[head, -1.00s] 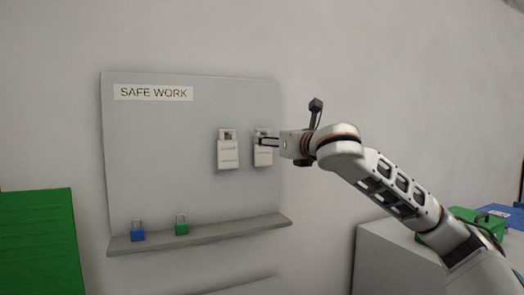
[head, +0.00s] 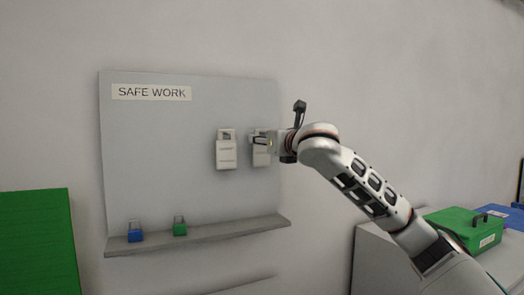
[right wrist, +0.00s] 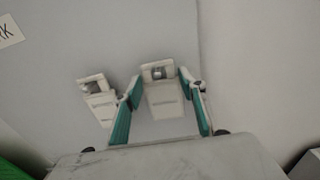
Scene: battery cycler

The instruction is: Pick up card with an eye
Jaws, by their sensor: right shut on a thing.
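Two white cards with dark print hang side by side on the grey board, each with a slot or eye at its top. The left card (head: 226,152) is free of the gripper and also shows in the right wrist view (right wrist: 99,101). The right card (head: 261,156) is partly covered by my right gripper (head: 259,141). In the right wrist view this card (right wrist: 163,102) sits between the two green-padded fingers (right wrist: 162,88), which are shut on its upper part. The card is upright against the board. My left gripper is in neither view.
The grey board (head: 165,150) carries a SAFE WORK sign (head: 151,93). A blue padlock (head: 135,236) and a green padlock (head: 180,229) stand on its shelf (head: 240,231). A green case (head: 466,230) lies on the cabinet at the right. A green panel (head: 38,245) stands at the left.

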